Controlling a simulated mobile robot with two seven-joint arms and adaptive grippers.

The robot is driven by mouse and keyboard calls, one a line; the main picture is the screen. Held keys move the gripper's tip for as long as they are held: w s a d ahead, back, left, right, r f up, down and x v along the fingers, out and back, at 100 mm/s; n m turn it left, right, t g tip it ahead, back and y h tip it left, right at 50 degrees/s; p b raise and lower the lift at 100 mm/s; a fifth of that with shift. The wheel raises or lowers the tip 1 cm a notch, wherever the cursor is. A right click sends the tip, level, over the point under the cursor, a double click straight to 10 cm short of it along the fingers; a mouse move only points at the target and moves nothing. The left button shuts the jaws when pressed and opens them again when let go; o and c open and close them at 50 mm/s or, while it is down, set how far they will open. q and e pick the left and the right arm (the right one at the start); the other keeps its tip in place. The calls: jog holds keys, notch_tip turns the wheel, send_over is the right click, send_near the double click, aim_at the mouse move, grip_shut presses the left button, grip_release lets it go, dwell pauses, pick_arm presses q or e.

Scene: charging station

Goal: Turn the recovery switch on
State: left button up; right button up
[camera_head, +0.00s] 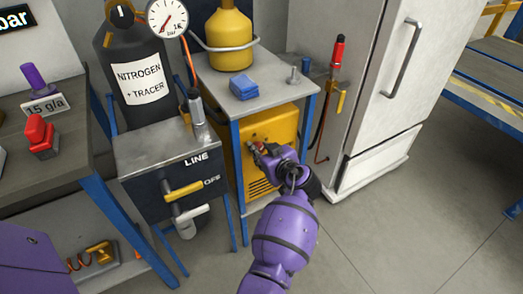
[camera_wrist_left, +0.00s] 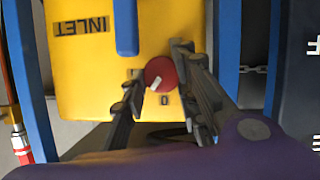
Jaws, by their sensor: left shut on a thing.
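The recovery switch is a round red knob (camera_wrist_left: 161,72) on the front of the yellow machine (camera_wrist_left: 90,75), with a white mark on its lower edge and a "0" printed just below it in the left wrist view. The yellow machine (camera_head: 276,130) stands under the small grey table in the head view. My left gripper (camera_head: 261,150) reaches its front, and little of the knob shows there. In the wrist view my left gripper (camera_wrist_left: 160,68) has one finger on each side of the knob and is shut on it. My right gripper is not in view.
A grey cabinet (camera_head: 140,150) marked LINE and OFF, with a yellow handle (camera_head: 190,189), stands left of the machine. The table's blue legs (camera_head: 239,180) flank the machine. A white fridge-like cabinet (camera_head: 385,90) is at right. The floor (camera_head: 400,235) at lower right is clear.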

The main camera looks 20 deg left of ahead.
pick_arm(q)
jog(key=o, duration=1)
jog(key=shift+w+d+r, duration=0.25)
jog(key=shift+w+d, duration=0.1)
jog(key=shift+w, duration=0.05)
jog(key=shift+s+a, duration=0.15)
jog(key=shift+f, duration=0.1)
jog(key=shift+v, duration=3.8)
